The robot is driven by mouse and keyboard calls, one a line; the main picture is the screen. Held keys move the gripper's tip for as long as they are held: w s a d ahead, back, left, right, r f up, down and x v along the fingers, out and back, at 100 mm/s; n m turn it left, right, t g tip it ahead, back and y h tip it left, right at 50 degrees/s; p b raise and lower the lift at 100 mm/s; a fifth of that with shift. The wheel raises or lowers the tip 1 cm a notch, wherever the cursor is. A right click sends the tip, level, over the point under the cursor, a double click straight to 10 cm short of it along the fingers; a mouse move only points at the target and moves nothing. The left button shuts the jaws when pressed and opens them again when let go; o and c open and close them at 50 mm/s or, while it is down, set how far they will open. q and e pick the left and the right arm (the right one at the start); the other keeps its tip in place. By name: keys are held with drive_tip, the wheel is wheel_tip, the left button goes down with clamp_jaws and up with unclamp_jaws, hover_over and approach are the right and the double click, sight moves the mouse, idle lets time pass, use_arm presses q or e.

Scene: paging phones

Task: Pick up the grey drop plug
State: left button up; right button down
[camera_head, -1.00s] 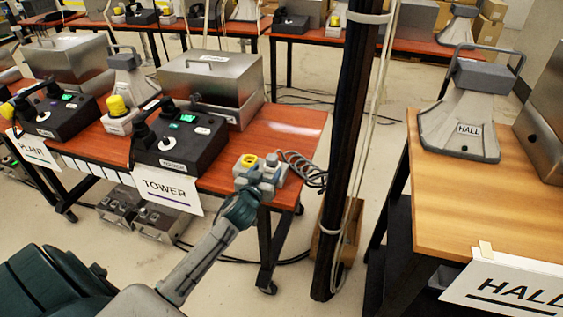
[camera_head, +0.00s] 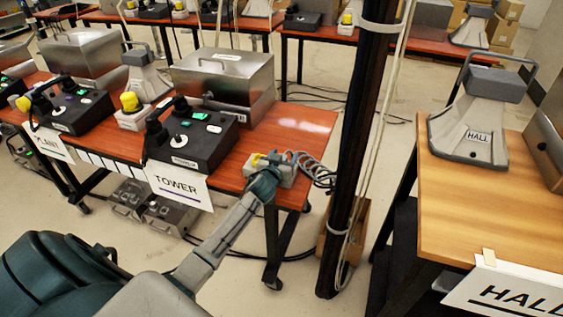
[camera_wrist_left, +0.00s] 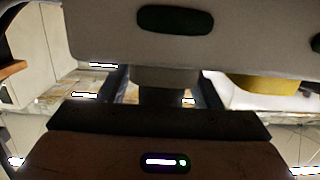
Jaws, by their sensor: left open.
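A small light grey box (camera_head: 288,179) sits at the front right corner of the red-brown table (camera_head: 305,120), with a yellow part (camera_head: 257,160) on its top left and a coiled grey cable (camera_head: 318,173) at its right. My left gripper (camera_head: 276,160) is at the top of this box and covers much of it. It is open. The grey drop plug is not clearly separable from the gripper in the head view. In the left wrist view, a short grey stub (camera_wrist_left: 165,78) shows between dark edges, and I cannot tell whether it is the plug. My right gripper is out of view.
A black TOWER phone console (camera_head: 190,140) and a metal case (camera_head: 225,85) stand left of the grey box. A dark post (camera_head: 355,130) rises close on the right. The wooden HALL table (camera_head: 480,200) bears a grey horn unit (camera_head: 470,125).

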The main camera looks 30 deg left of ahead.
use_arm(q)
drive_tip(key=shift+c, duration=0.5)
drive_tip(key=c, duration=1)
drive_tip(key=shift+r, duration=0.1)
